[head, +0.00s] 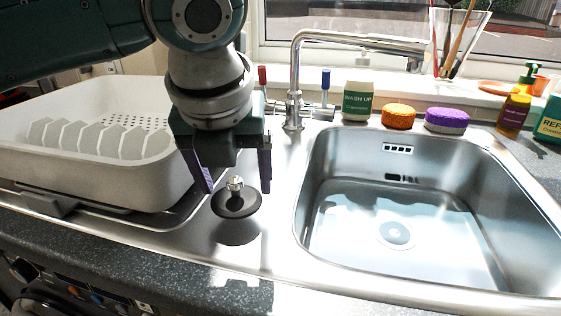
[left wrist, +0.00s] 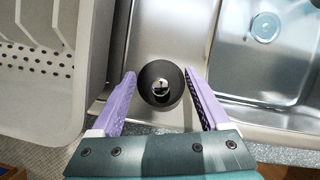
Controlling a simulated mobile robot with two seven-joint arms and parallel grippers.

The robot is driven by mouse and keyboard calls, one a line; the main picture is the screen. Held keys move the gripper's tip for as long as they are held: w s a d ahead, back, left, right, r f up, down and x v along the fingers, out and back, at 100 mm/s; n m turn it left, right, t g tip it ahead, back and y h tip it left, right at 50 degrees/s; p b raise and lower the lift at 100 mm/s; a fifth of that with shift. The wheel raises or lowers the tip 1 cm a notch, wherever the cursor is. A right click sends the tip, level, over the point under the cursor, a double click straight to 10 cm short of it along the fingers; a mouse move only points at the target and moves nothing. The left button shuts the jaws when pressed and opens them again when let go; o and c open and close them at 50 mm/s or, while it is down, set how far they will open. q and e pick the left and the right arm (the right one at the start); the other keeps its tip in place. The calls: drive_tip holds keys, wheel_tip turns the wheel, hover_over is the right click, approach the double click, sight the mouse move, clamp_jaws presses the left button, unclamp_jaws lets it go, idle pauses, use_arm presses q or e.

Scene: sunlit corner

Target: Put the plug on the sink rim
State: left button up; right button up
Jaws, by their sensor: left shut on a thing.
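The plug (head: 236,205) is a dark round disc with a shiny metal knob on top. My left gripper (head: 237,188) points down with its purple fingers on either side of the plug and is shut on it. A shadow on the steel below shows the plug a little above the surface. In the left wrist view the plug (left wrist: 160,99) sits between the fingertips (left wrist: 160,75), knob facing the camera. The sink rim (head: 299,205) is shiny steel around the basin, to the right of the plug. My right gripper is out of view.
A white dish rack (head: 95,175) stands close on the left. The tap (head: 294,85) rises behind.

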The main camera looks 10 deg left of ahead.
use_arm(q)
wheel_tip(320, 180, down, 2)
drive_tip(key=shift+f, duration=0.2)
drive_tip(key=o, duration=1.3)
drive_tip(key=shift+c, duration=0.2)
